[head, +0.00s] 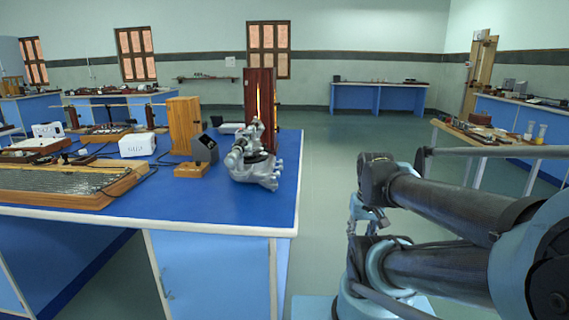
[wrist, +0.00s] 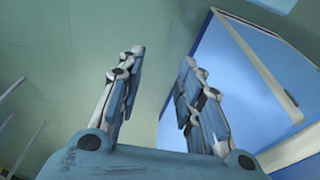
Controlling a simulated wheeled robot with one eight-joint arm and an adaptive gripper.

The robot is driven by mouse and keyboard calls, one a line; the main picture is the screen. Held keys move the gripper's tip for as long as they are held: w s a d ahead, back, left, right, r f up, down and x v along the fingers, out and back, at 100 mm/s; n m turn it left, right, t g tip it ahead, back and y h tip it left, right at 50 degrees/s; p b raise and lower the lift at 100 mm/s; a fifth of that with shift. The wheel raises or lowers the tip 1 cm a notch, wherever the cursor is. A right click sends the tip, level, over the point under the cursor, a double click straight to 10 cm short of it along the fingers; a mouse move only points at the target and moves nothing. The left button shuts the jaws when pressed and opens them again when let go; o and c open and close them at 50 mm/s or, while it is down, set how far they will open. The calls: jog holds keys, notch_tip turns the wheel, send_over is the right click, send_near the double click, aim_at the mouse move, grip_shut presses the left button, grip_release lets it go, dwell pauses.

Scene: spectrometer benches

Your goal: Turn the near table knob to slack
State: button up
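A grey metal spectrometer (head: 255,165) stands near the right end of the blue-topped bench (head: 225,205) in the head view. Its knobs are too small to tell apart, so I cannot pick out the near table knob. My gripper (wrist: 162,58) shows in the wrist view with its two jointed fingers apart and nothing between them. It points past a white-edged blue bench side, and the spectrometer is not in that view. In the head view my arm is at the right, clear of the bench, and I cannot make out the fingers there.
A tall dark wooden housing (head: 261,100) with a bright slit stands behind the spectrometer. A small black-faced box on a wooden base (head: 197,160), a wooden block (head: 183,125) and a white box (head: 137,145) stand to its left. Open floor (head: 330,175) lies right of the bench.

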aim_at(284, 170)
jog(key=shift+w, duration=0.25)
jog(key=shift+o, duration=0.7)
jog(key=w+a+r+m+g+y, duration=0.1)
jog(key=w+a+r+m+y, duration=0.45)
jog(key=w, duration=0.45)
jog(key=w+a+r+m+y, duration=0.4)
jog(key=w+a, duration=0.2)
jog(key=w, duration=0.4)
jog(key=w+d+f+m+y, duration=0.1)
jog(key=w+d+m+y, duration=0.2)
jog(key=w, duration=0.7)
jog(key=w+d+f+m+y, duration=0.1)
jog(key=w+m+y, duration=0.4)
jog(key=w, duration=0.4)
jog(key=shift+n+g+y, duration=0.25)
jog(key=shift+n+g, duration=0.05)
jog(key=shift+n, duration=0.15)
jog(key=a, duration=1.7)
jog(key=shift+w+a, duration=0.1)
jog(key=shift+w, duration=0.25)
